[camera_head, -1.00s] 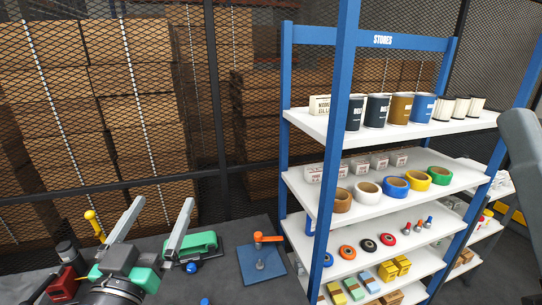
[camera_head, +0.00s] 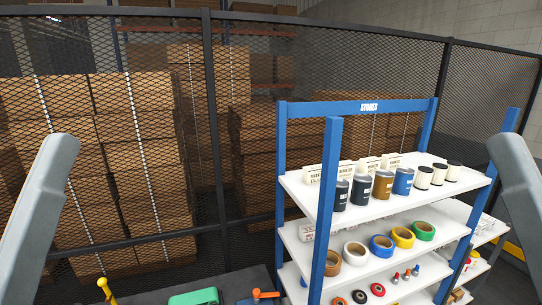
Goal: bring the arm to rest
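My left arm (camera_head: 40,215) shows as a grey link at the left edge, and its gripper is out of the picture. My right arm (camera_head: 522,190) shows as a grey link at the right edge, and its gripper is also out of the picture. Neither visible link touches anything that I can see.
A blue shelf rack with a STORES sign (camera_head: 369,108) stands right of centre, holding cans, tape rolls and small items. A dark bench at the bottom carries a green tool (camera_head: 194,297) and an orange handle (camera_head: 258,295). A mesh fence stands behind, with stacked boxes (camera_head: 135,140) beyond.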

